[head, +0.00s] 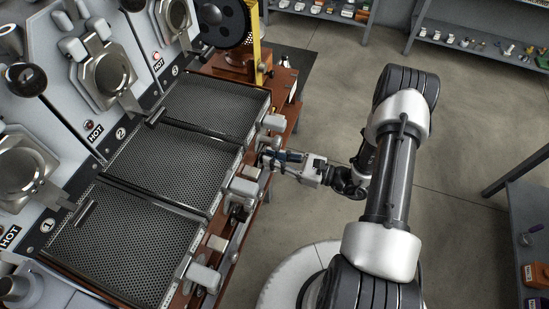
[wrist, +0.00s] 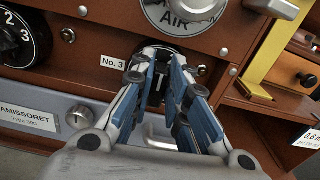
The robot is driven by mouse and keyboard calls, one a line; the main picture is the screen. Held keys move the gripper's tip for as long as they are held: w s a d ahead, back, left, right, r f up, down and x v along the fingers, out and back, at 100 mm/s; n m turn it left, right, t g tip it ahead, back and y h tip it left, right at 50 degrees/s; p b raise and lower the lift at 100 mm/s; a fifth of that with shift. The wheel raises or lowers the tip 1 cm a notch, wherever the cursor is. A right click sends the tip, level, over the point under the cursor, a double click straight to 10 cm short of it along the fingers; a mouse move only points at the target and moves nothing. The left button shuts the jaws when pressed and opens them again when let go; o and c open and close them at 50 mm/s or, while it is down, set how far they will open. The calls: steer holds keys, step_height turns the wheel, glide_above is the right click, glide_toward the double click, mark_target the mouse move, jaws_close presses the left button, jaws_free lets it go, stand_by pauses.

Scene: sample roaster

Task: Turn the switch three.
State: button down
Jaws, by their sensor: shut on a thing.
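Switch three (wrist: 158,98) is a dark round knob on the brown front panel in the wrist view, beside the white "No. 3" label (wrist: 113,61). My gripper (wrist: 172,62) reaches it from the front, its two blue-padded fingers closed in on the knob. The fingers cover most of the knob, so its pointer direction is hard to read; part of a white mark shows between them. In the head view my gripper (head: 270,157) is at the front edge of the roaster, and the switch is hidden there.
A metal "AIR" dial (wrist: 190,12) sits just above the switch, and a black numbered dial (wrist: 22,40) is to its left. A yellow upright (wrist: 283,50) stands to the right. Perforated trays (head: 170,165) lie behind the panel.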

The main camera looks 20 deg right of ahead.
steer(key=n+b, duration=0.1)
steer(key=n, duration=0.3)
steer(key=n+b, duration=0.2)
steer(key=n, duration=0.2)
steer(key=s+f+n+b, duration=0.1)
steer(key=n+b, duration=0.1)
steer(key=n, duration=0.2)
steer(key=shift+a+n, duration=0.3)
steer(key=shift+a, duration=0.05)
steer(key=shift+r, duration=0.1)
steer(key=c, duration=1.6)
jaws_free()
steer(key=shift+o, duration=0.2)
steer(key=v, duration=1.2)
